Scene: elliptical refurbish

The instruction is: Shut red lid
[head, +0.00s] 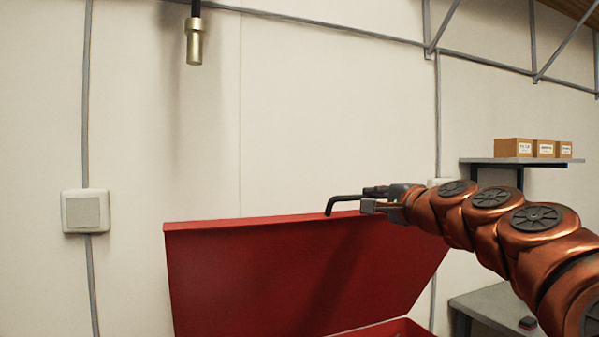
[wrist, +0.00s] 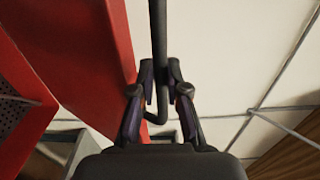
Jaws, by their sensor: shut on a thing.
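The red lid (head: 270,275) stands raised and tilted on a red box (head: 400,328), whose rim shows at the bottom of the head view. The lid also fills the left of the wrist view (wrist: 90,50). My gripper (head: 372,198) is at the lid's top edge, right of its middle. It is shut on a thin black bent rod (head: 346,198), which points left with its end turned down at the lid's top edge. I cannot tell whether the rod touches the lid. The wrist view shows the rod (wrist: 158,30) between the fingers.
A pale wall is behind the lid, with a white switch box (head: 85,211) at left. A metal-tipped black fixture (head: 194,42) hangs at the top. At right are a shelf (head: 490,160) with small cardboard boxes (head: 514,148) and a grey bench (head: 490,300).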

